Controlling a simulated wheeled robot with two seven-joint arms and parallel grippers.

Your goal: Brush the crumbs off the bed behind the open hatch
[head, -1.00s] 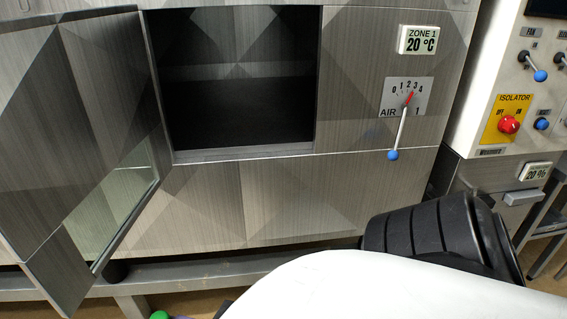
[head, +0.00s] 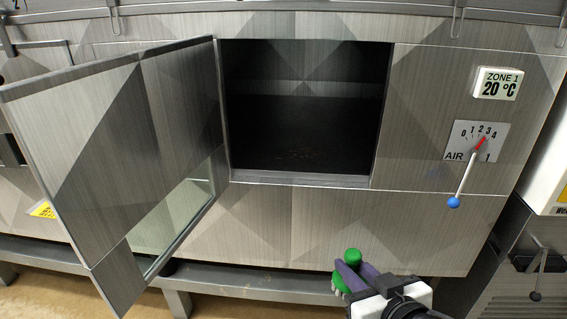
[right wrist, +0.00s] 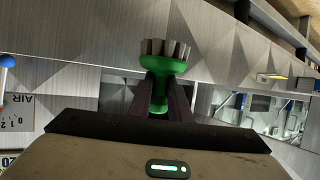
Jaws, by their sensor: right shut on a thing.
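The open hatch (head: 140,140) is swung out to the left of a rectangular opening. Behind the opening lies the dark bed (head: 265,135), with faint brownish crumbs (head: 302,154) hard to make out near its front. My right gripper (head: 364,272) is below and right of the opening, outside it, shut on a green brush (head: 353,257). In the right wrist view the brush's green head (right wrist: 164,66) with pale grey bristles stands out beyond the fingers (right wrist: 160,98); its grip is partly hidden between them. My left gripper is not in view.
The opening's metal sill (head: 300,180) runs along its lower edge. Right of it is an air lever with a blue knob (head: 453,202) sticking out, under a temperature display (head: 497,84). A metal rail (head: 240,278) runs below the front panel.

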